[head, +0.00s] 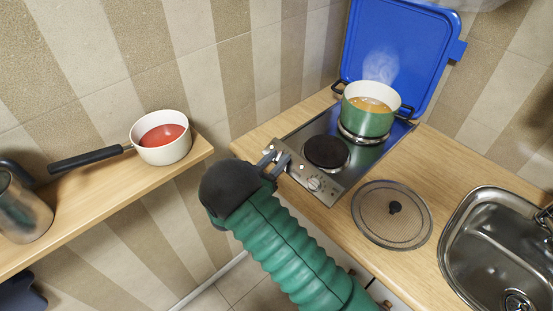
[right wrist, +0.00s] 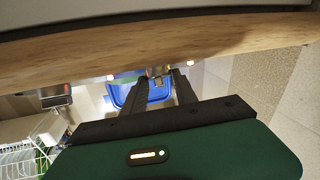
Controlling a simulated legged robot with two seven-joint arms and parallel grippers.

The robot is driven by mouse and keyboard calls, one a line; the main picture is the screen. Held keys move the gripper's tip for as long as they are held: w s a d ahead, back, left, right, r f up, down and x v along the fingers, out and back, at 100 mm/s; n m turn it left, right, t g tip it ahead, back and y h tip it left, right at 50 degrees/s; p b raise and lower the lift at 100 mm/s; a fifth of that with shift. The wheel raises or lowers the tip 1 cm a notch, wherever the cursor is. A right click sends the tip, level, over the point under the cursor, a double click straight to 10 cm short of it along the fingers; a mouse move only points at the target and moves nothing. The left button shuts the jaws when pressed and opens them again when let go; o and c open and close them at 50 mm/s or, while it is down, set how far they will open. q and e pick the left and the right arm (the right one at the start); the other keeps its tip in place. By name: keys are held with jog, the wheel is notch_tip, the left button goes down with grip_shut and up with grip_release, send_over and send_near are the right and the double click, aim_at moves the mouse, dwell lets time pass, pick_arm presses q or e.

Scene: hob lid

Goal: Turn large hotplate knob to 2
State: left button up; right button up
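The hob (head: 326,173) has a steel front panel with a knob (head: 313,184) in plain sight at its right part. My right gripper (head: 275,161) is at the left end of this panel, its fingers apart. Any knob there is mostly hidden by the fingers. In the right wrist view the fingertips (right wrist: 162,76) stand apart, with a small metallic part between them; I cannot tell whether they touch it. A dark bare hotplate (head: 326,152) is at the front. A green pot (head: 367,115) of orange liquid steams on the rear hotplate. My left gripper is not in view.
The blue lid (head: 396,50) stands open behind the hob. A mesh splatter guard (head: 375,222) lies on the counter, left of the sink (head: 497,250). A white saucepan (head: 160,146) of red liquid and a metal pot (head: 22,215) stand on the left shelf.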

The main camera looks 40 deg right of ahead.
grip_shut()
jog(key=shift+s+r+n+t+y+p, duration=0.1)
jog(key=shift+r+n+t+y+p, duration=0.35)
jog(key=shift+n+t+p, duration=0.5)
jog(key=shift+f+n+t+y+p, duration=0.3)
jog(key=shift+n+t+y+p, duration=0.3)
jog(key=shift+n, duration=0.25)
jog(key=shift+f, duration=0.15)
jog(key=o, duration=0.5)
grip_release()
